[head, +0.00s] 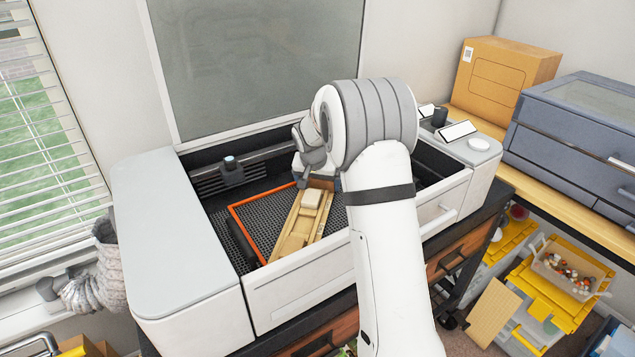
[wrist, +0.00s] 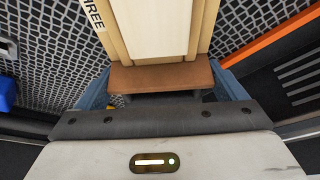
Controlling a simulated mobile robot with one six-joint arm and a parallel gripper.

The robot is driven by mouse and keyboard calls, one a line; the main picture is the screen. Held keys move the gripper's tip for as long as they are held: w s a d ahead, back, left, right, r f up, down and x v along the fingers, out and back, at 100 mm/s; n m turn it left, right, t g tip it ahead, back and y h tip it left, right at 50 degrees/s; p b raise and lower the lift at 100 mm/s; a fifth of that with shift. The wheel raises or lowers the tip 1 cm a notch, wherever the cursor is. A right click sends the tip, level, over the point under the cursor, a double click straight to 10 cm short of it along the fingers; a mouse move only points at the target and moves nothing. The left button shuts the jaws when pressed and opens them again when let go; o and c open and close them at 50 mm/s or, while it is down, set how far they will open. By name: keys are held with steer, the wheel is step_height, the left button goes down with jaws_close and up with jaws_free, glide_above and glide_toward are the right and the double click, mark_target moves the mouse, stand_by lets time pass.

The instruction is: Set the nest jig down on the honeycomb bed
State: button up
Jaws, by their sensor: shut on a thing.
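The nest jig (head: 291,243) is a long pale wooden piece with raised rails and a cream block (head: 311,198) in it. It lies over the dark honeycomb bed (head: 262,210), within the orange frame. In the wrist view the jig (wrist: 158,28) shows lettering reading "THREE" on its left rail and a brown end tab (wrist: 165,77). My gripper (wrist: 163,92) is shut on this tab, with blue fingers at both sides. In the head view my gripper (head: 318,180) is at the jig's far end, partly hidden by my arm. I cannot tell whether the jig touches the bed.
The orange frame (head: 236,222) edges the bed. The machine's front wall (head: 298,290) stands close to the jig's near end. A dark carriage (head: 232,172) sits on the rail behind. Honeycomb left of the jig is bare. The raised lid (head: 260,65) stands at the back.

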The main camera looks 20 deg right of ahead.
steer(key=shift+f+b, duration=0.25)
steer(key=shift+b, duration=0.4)
steer(key=shift+r, duration=0.4)
steer(key=shift+f+b, duration=0.3)
steer(key=shift+b, duration=0.7)
steer(key=shift+r, duration=0.35)
stand_by(0.5)
steer(key=shift+f+t+b, duration=0.3)
steer(key=shift+f+b, duration=0.05)
steer(key=shift+b, duration=0.7)
steer(key=shift+r, duration=0.35)
steer(key=o, duration=1.2)
